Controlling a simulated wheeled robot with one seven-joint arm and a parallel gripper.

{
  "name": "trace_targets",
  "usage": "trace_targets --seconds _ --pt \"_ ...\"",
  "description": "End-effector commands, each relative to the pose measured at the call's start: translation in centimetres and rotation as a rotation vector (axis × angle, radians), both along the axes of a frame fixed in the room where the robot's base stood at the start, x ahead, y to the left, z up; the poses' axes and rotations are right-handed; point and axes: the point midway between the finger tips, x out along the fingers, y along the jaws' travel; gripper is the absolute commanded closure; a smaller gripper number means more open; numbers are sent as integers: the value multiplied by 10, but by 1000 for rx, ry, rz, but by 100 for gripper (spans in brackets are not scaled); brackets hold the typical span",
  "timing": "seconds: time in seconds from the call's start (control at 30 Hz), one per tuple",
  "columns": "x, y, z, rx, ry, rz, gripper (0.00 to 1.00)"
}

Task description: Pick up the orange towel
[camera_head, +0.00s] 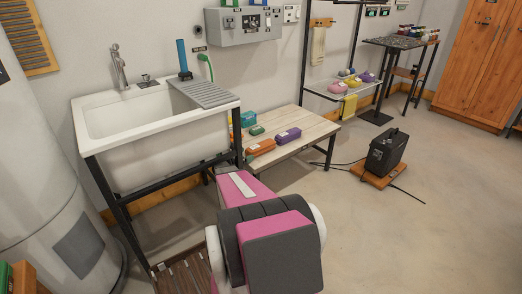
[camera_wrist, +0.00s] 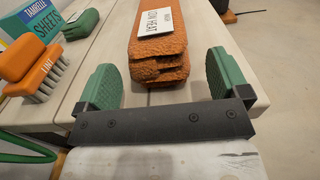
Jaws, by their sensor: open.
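The orange towel (camera_wrist: 158,38) is folded in layers, with a white printed label on top. It lies on the pale slatted low table (camera_wrist: 205,95). In the head view the towel (camera_head: 261,147) is near the table's left front edge. My gripper (camera_wrist: 165,82) is open, its two green-padded fingers spread to either side of the towel's near end. The towel's folded end faces the gripper, slightly ahead of the gap between the fingers. Nothing is between the pads. In the head view my pink and grey arm hides the gripper.
A sink (camera_head: 140,120) stands left of the table. Floor is clear at right front.

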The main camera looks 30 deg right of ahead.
Motion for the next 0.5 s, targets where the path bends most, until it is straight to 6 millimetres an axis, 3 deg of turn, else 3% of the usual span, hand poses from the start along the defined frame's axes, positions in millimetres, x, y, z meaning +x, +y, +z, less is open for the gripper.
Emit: trace_targets --seconds 0.13,0.4,0.5 --pt "2 -21 -1 0 -1 -2 6" --pt "2 -24 0 0 -1 0 6" --pt "2 -24 0 0 -1 0 39"
